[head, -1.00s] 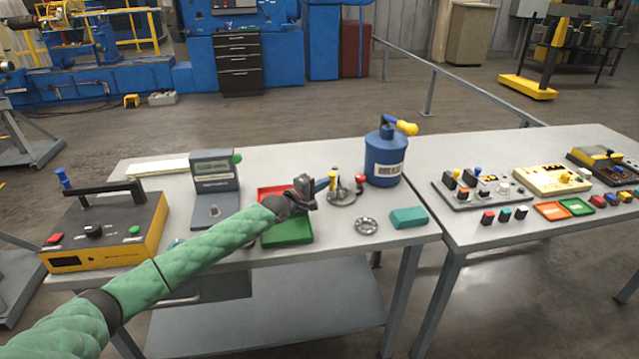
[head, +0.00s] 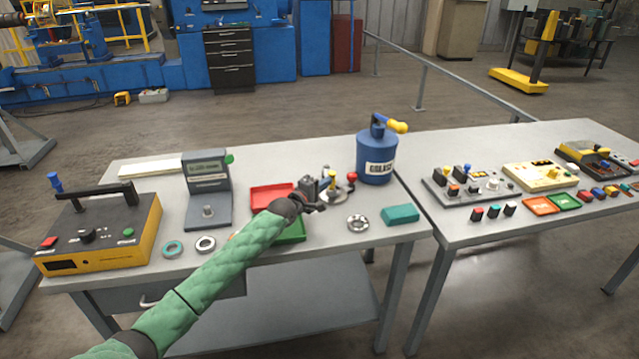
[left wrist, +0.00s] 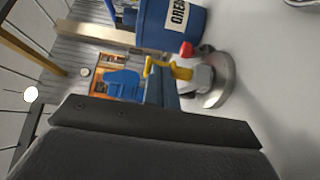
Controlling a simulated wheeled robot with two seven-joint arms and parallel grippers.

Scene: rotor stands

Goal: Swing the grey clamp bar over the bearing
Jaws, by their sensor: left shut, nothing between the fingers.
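The clamp stand (head: 340,191) has a round metal base, a red knob (head: 351,177) and a yellow-topped part (head: 326,171). In the left wrist view its round base (left wrist: 218,86), red knob (left wrist: 187,48) and yellow part (left wrist: 160,68) show beyond the fingers. The grey clamp bar and any bearing under it cannot be made out clearly; my gripper hides part of the stand. My left gripper (head: 321,193) is shut and empty, close against the stand's left side. Its blue-grey fingers (left wrist: 162,93) overlap the yellow part; contact cannot be told. My right gripper is not in view.
A blue canister (head: 377,160) stands behind right of the stand. A loose metal ring (head: 357,223) and a teal block (head: 401,214) lie in front. Red (head: 271,197) and green (head: 292,231) trays lie left, partly under my arm. A grey tester (head: 208,185) stands farther left.

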